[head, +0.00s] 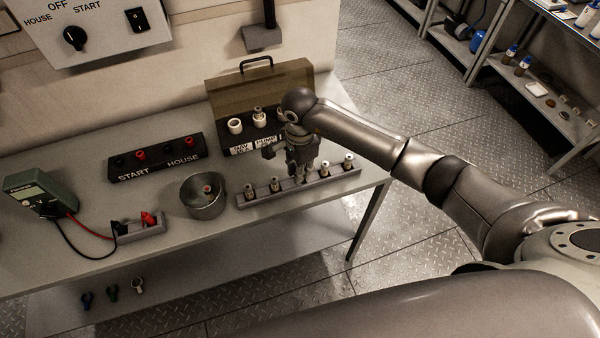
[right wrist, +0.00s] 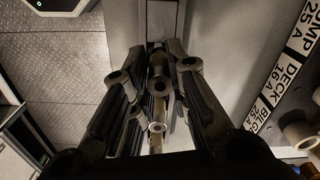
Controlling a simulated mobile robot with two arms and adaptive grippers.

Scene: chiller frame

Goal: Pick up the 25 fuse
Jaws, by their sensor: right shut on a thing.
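A grey rack (head: 286,192) on the bench holds several upright fuses in a row in the head view. My right gripper (head: 301,170) points down at the middle of this row. In the right wrist view its fingers (right wrist: 164,52) are closed around a slim metallic fuse (right wrist: 158,128), which stands between them. The rack's other fuses stand on both sides, such as one at the left end (head: 249,192) and one at the right end (head: 348,161). No rating can be read on the fuses. My left gripper is not in view.
A fuse box (head: 218,108) with an open lid and PUMP 25 A, DECK 16 A and BILGE labels (right wrist: 288,70) stands behind the rack. A metal bowl (head: 206,207) with a small piece inside, a START/HOUSE block (head: 157,172) and a green meter (head: 38,194) are to the left.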

